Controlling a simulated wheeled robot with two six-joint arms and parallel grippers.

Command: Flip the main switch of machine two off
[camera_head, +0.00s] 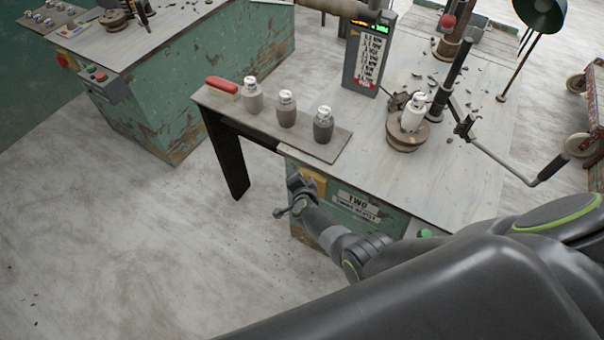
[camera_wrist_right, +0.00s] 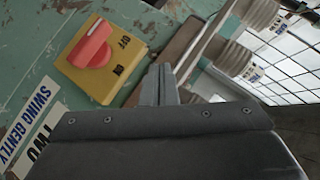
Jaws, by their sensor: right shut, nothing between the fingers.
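Machine two (camera_head: 365,215) is a worn green cabinet with a grey top and a "TWO" label (camera_head: 357,203) on its front. Its main switch is a red rotary knob (camera_wrist_right: 90,45) on a yellow plate (camera_wrist_right: 112,84), with OFF and ON printed beside it. I cannot tell surely which mark the knob points to. In the head view the yellow plate (camera_head: 316,179) is partly hidden by my right gripper (camera_head: 296,184). In the right wrist view my right gripper (camera_wrist_right: 165,84) is shut and empty, beside the plate and apart from the knob. My left gripper is not in view.
A side shelf (camera_head: 222,107) beside the switch corner holds several grey jars and a red-topped brush (camera_head: 222,86). A lever handle (camera_head: 552,168) sticks out over the machine top's right side. Another green machine (camera_head: 190,75) stands at the left; floor between is clear.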

